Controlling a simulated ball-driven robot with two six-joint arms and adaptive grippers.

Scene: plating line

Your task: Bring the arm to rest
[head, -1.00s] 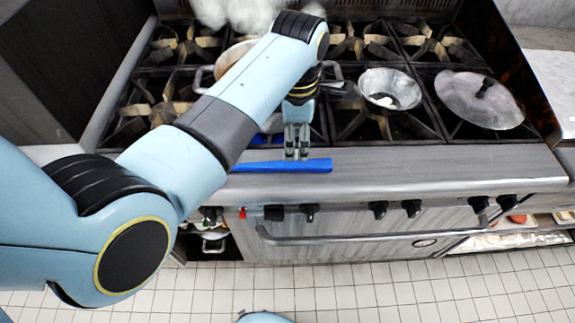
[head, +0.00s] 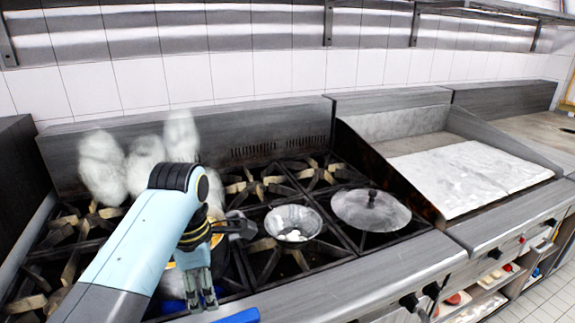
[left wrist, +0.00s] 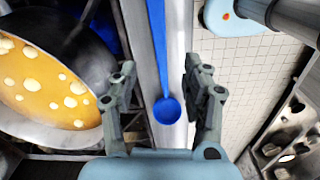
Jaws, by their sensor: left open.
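My left gripper (head: 203,302) is open, pointing down over the front edge of the stove. In the left wrist view its two fingers (left wrist: 163,80) stand apart with nothing gripped between them. A blue long-handled utensil with a round end (left wrist: 168,110) shows in the gap between them, lying along the metal ledge. Part of a blue piece (head: 240,316) also shows at the bottom of the head view. I cannot tell how far the fingertips are above it. My left arm hides much of the stove's left side. My right gripper is in neither view.
A pot of orange soup (left wrist: 50,85) is close to the left of the gripper in the wrist view. On the stove are a metal bowl with white pieces (head: 293,222) and a lid (head: 370,209). A griddle (head: 470,175) stands to the right. White steam rises at the back left.

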